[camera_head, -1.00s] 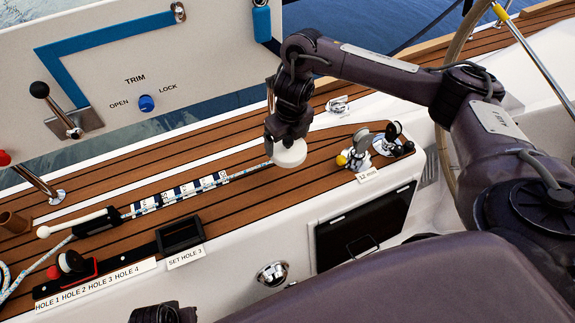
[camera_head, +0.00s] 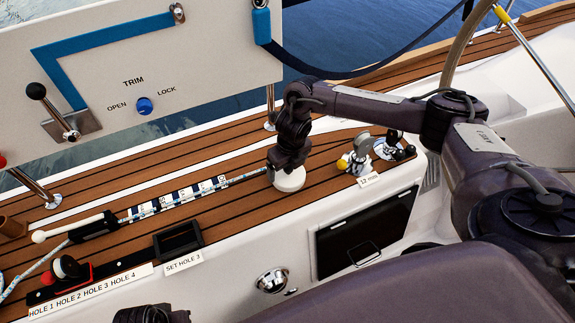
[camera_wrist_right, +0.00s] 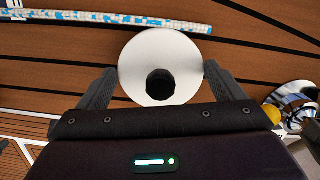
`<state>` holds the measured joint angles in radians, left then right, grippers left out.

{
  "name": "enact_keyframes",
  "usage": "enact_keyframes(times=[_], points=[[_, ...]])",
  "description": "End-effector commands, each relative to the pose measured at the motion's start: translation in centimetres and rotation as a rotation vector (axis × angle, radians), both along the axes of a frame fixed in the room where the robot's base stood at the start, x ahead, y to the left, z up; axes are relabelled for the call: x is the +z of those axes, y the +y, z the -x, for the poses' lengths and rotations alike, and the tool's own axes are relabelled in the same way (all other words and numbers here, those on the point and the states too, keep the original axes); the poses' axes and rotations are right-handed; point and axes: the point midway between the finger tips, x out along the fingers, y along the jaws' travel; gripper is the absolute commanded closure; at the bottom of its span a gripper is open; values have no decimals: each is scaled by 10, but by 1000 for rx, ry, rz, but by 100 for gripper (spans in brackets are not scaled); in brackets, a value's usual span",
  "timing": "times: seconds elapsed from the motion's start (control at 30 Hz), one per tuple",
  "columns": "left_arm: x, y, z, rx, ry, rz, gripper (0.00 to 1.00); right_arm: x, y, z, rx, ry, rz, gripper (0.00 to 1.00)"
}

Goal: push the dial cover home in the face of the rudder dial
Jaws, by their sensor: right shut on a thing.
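My right gripper (camera_wrist_right: 160,88) is shut on a round white disc, which I take to be the dial cover (camera_wrist_right: 132,62). In the right wrist view the disc lies between the two fingers, with a black round centre. In the head view the dial cover (camera_head: 291,181) hangs below my right gripper (camera_head: 284,168), over or on the teak deck; I cannot tell whether it touches. I cannot make out the rudder dial's face in either view. My left gripper's fingers are not in view.
A rope (camera_head: 245,177) ends just left of the dial cover. Metal fittings with a yellow knob (camera_head: 342,164) stand to its right. A black-framed box (camera_head: 178,240), a lever (camera_head: 48,108) and a white panel with a blue TRIM knob (camera_head: 144,106) are farther left.

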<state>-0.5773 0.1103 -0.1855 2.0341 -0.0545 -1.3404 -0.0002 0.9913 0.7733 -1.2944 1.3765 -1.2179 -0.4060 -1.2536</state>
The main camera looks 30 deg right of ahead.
Motion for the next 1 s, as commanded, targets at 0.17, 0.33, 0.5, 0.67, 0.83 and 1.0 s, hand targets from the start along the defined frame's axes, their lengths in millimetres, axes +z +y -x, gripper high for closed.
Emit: enact_keyframes(times=[0.17, 0.33, 0.5, 0.67, 0.83, 1.0], points=[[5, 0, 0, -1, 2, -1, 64, -1, 0, 0, 0, 0, 0, 2], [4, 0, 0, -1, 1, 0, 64, -1, 0, 0, 0, 0, 0, 0], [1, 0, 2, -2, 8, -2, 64, -4, 0, 0, 0, 0, 0, 0], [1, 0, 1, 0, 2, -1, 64, 21, -1, 1, 1, -3, 0, 0], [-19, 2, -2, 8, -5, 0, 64, 51, 1, 7, 2, -2, 0, 0], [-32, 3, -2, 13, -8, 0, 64, 70, 2, 9, 1, -1, 0, 0]])
